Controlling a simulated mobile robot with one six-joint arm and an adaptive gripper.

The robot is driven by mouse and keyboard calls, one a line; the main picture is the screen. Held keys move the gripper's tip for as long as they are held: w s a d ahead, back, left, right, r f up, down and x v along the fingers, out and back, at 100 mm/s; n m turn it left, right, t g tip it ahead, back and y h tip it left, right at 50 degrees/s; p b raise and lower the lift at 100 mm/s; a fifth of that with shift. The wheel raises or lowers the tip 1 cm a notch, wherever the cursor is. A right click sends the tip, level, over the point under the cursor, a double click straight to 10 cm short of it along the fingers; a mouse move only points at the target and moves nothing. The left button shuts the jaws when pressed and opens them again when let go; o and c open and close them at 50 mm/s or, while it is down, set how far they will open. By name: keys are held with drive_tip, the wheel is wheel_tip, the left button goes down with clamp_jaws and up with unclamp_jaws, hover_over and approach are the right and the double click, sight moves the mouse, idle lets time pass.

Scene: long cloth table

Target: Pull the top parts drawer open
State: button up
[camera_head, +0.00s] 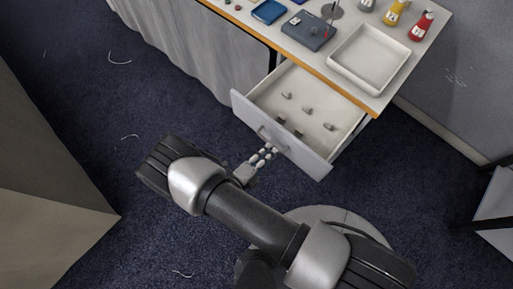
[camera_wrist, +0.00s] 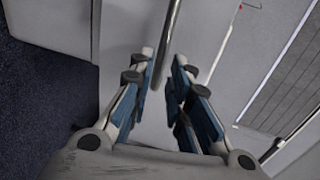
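The top parts drawer (camera_head: 309,157) is pulled well out from under the table in the head view. Several small grey parts lie on its floor. Its pale front has a bar handle (camera_head: 270,139). My gripper (camera_head: 265,155) is at the drawer front, close by the handle. In the wrist view the dark handle bar (camera_wrist: 172,42) reaches down between the blue-padded fingers of my gripper (camera_wrist: 163,68). The fingers stand apart, with gaps beside the bar, so they do not look closed on it.
A white tray (camera_head: 369,58) stands on the table above the drawer, near the orange front edge. Red (camera_head: 420,26) and yellow (camera_head: 396,12) bottles and a blue-grey box (camera_head: 308,31) stand behind or beside it. The dark carpet (camera_head: 95,110) left of my arm is mostly clear.

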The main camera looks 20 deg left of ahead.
drive_tip(key=v, duration=0.7)
drive_tip(key=shift+s, duration=0.35)
drive_tip(key=w+d+r+m+g+h, duration=0.1)
drive_tip(key=w+d+r+m+g, duration=0.25)
drive_tip(key=r+m, duration=0.55)
drive_tip(key=w+d+r+m+g+h, duration=0.1)
drive_tip(key=w+d+r+m+g, duration=0.1)
drive_tip(key=d+r+m+g, duration=0.5)
drive_tip(key=w+d+r+m+g+h, duration=0.1)
drive_tip(key=w+d+r+m+g, duration=0.15)
drive_tip(key=r+m, duration=0.75)
drive_tip(key=s+d+r+m+t+y, duration=0.1)
drive_tip(key=s+d+r+m+y, duration=0.3)
drive_tip(key=m, duration=0.8)
drive_tip(key=s+d+r+m+t+y, duration=0.2)
drive_tip(key=s+d+r+m+y, duration=0.2)
drive_tip(key=d+r+m, duration=0.5)
wheel_tip(320, 180, up, 3)
drive_tip(key=m, duration=0.3)
drive_tip(key=shift+s+r, duration=0.2)
drive_tip(key=shift+s, duration=0.1)
